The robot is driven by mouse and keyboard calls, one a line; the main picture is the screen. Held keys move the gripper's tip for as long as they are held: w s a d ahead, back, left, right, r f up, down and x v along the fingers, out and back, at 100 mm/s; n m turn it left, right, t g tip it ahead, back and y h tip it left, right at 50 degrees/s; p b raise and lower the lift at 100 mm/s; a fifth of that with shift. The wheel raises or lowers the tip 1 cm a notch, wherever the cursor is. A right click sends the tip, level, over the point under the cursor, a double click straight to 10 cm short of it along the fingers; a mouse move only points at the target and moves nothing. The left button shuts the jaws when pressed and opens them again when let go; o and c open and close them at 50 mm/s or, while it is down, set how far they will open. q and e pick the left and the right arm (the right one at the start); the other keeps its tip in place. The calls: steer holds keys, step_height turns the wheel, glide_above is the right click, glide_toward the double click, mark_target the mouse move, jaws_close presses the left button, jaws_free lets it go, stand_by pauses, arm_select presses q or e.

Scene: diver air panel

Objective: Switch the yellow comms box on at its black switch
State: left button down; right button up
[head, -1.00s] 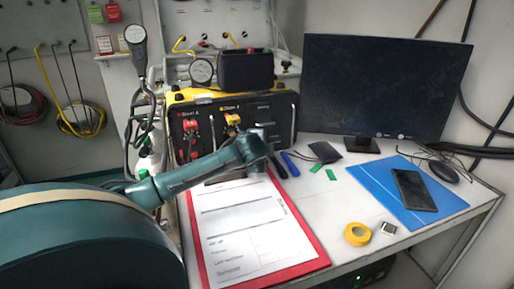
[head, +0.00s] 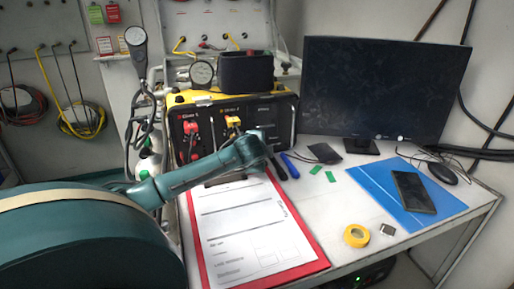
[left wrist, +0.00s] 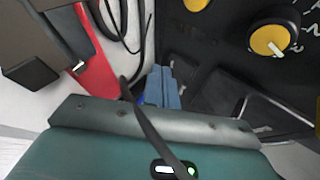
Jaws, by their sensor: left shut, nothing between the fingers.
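The yellow comms box (head: 185,98) stands at the back of the bench, its black front panel (head: 203,112) facing me. The panel carries red and yellow fittings on its left and middle. The black switch cannot be made out; my arm covers part of the lower panel. My left gripper (head: 259,150) is in front of the panel's lower right, above the clipboard's top edge. In the left wrist view its blue-grey fingers (left wrist: 164,84) are together and empty, beside the dark panel (left wrist: 218,55) with a yellow knob (left wrist: 270,40). Contact with the panel cannot be told. My right gripper is out of view.
A red clipboard (head: 314,262) with paper lies in front of the box. A blue pen (head: 289,166) and green pieces lie to its right. A monitor (head: 385,85), blue folder (head: 375,188), phone (head: 413,192) and yellow tape roll (head: 357,235) occupy the right side.

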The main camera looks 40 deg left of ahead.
arm_select(q)
steer(key=shift+w+a, duration=0.2)
steer(key=shift+a, duration=0.1)
stand_by(0.7)
steer(key=shift+s+d+r+p, duration=0.15)
steer(key=shift+s+d+p, duration=0.15)
steer(key=shift+d+p, duration=0.45)
steer(key=shift+a, duration=0.1)
steer(key=shift+s, duration=0.1)
steer(key=d+p, duration=0.1)
steer(key=s+d+p, duration=0.1)
steer(key=d+p, duration=0.1)
steer(key=shift+s+r, duration=0.25)
steer(key=shift+s+d+p, duration=0.35)
steer(key=shift+d, duration=0.35)
